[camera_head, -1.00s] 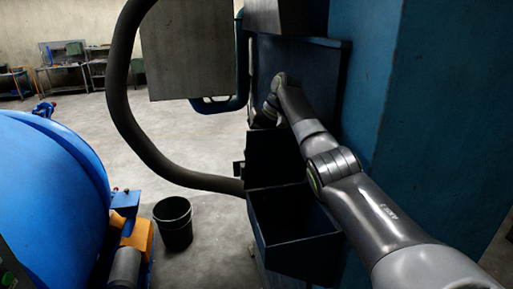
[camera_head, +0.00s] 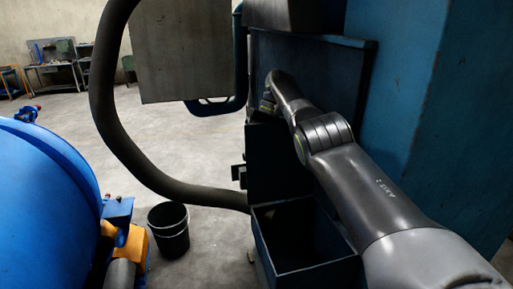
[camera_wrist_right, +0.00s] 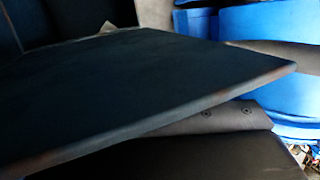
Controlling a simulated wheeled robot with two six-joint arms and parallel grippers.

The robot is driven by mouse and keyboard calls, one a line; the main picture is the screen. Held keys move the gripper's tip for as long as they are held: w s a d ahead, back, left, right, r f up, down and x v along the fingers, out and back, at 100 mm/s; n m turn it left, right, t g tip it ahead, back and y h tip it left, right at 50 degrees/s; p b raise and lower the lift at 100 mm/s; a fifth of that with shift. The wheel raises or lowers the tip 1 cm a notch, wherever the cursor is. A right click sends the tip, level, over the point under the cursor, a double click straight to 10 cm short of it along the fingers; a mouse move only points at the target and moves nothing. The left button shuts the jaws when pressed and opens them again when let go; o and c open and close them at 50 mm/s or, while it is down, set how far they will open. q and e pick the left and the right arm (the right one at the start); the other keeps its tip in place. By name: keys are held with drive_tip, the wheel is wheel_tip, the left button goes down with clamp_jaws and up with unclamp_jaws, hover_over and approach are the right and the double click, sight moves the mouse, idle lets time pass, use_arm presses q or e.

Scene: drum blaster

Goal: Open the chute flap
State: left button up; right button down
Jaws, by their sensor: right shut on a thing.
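The chute flap is a dark blue plate (camera_head: 278,165) standing up at the back of the open chute box (camera_head: 268,245). In the right wrist view a dark plate with a worn edge, apparently the flap (camera_wrist_right: 140,85), fills much of the picture. My right arm reaches in from the right, and my right gripper (camera_head: 267,104) is at the top edge of the plate, shut on it. The fingers are small and partly hidden by the wrist in the head view. My left gripper is not in view.
A blue machine wall (camera_head: 405,90) stands close to the right of my arm. A thick dark hose (camera_head: 108,110) curves down to the chute's left side. A black bucket (camera_head: 169,232) and a large blue drum (camera_head: 45,200) are at the left. Open floor lies between.

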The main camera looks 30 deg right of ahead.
drive_tip(key=shift+r, duration=0.1)
idle(0.3)
drive_tip(key=c, duration=1.1)
unclamp_jaws()
drive_tip(key=shift+s, duration=0.1)
